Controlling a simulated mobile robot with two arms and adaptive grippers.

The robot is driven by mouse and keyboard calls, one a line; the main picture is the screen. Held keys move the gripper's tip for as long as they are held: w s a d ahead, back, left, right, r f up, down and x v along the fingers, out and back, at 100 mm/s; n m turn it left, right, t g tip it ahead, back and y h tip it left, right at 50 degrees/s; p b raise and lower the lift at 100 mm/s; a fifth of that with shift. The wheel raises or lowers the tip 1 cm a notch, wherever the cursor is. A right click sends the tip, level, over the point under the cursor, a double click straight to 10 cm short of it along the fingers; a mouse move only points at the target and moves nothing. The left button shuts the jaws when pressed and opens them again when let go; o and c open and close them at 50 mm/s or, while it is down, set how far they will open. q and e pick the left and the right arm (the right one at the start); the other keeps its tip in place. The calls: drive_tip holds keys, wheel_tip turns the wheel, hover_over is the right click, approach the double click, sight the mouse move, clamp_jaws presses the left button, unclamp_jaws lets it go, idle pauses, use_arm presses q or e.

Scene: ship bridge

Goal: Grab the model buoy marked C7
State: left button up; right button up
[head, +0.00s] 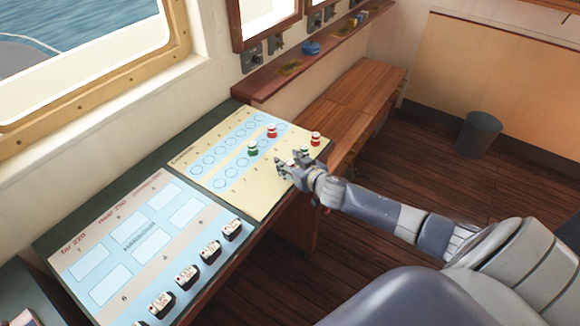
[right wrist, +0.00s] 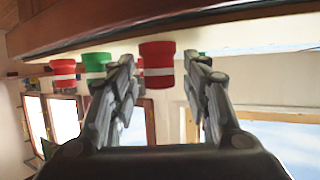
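Several small red or green model buoys with white bands stand on the cream and blue chart board (head: 262,196). In the head view I see a green buoy (head: 252,149), a red buoy (head: 272,131) and another red buoy (head: 315,139) at the board's right edge. No C7 marking is readable. My right gripper (head: 282,167) is low over the board's right part. In the right wrist view, which looks upside down, its fingers (right wrist: 160,65) are open, with a red buoy (right wrist: 157,58) framed between the tips; contact cannot be told. My left gripper is out of view.
A second board (head: 125,236) with several black-and-white blocks (head: 210,251) lies at the near left. A wooden bench (head: 350,98) and a shelf (head: 300,60) run along the window wall. A grey bin (head: 478,134) stands on the floor at the right.

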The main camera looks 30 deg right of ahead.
drive_tip(key=c, duration=0.5)
drive_tip(key=shift+r, duration=0.1)
